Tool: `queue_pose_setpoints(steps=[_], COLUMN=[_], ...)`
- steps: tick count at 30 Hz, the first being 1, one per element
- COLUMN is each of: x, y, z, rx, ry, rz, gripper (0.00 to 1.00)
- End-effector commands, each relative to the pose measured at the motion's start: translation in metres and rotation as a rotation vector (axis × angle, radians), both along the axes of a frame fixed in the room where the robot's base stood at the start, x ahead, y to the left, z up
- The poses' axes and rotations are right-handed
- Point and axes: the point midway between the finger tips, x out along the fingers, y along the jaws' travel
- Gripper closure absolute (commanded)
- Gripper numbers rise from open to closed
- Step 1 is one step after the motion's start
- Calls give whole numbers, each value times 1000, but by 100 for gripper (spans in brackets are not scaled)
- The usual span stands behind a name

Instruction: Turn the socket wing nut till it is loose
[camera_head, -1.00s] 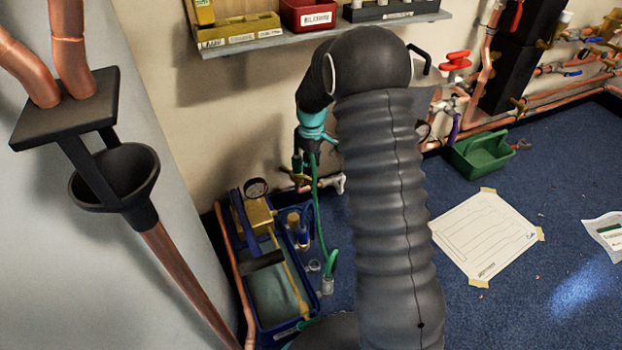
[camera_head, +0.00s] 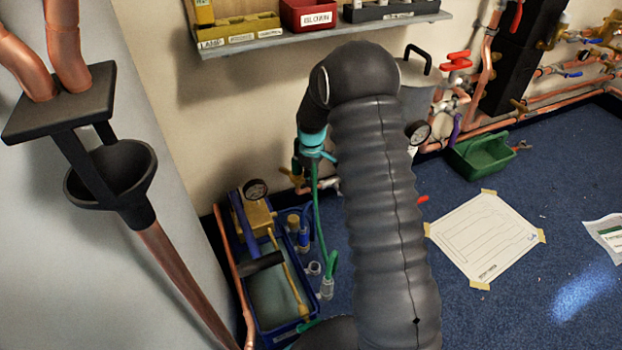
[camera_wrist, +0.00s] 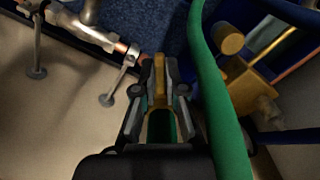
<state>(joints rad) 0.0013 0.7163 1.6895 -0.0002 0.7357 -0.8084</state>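A brass-coloured wing piece (camera_wrist: 159,72), which looks like the socket wing nut, stands between the fingertips in the wrist view. My gripper (camera_wrist: 159,66) is narrowed, with one finger close on each side of it; the fingers look shut on it, though the contact faces are hidden. In the head view my gripper (camera_head: 307,164) is small and dark beyond the bent arm, low by the wall. Brass fitting parts (camera_head: 288,175) show beside it, partly covered. A green hose (camera_wrist: 215,85) passes just right of the fingers.
A blue tote (camera_head: 262,318) with tools and a gauge stands left of the gripper. A copper pipe with a silvery fitting (camera_wrist: 85,28) runs along the wall. A shelf of bins (camera_head: 270,41) hangs above. A green bin (camera_head: 481,155) and paper sheet (camera_head: 487,240) lie right.

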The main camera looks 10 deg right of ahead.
Motion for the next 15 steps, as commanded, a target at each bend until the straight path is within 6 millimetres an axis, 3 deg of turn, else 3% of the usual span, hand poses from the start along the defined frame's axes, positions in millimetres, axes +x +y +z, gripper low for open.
queue_pose_setpoints(steps=[15], x=[3], y=[-2], z=[0], rx=[0], ry=[0], rz=[67], gripper=[100])
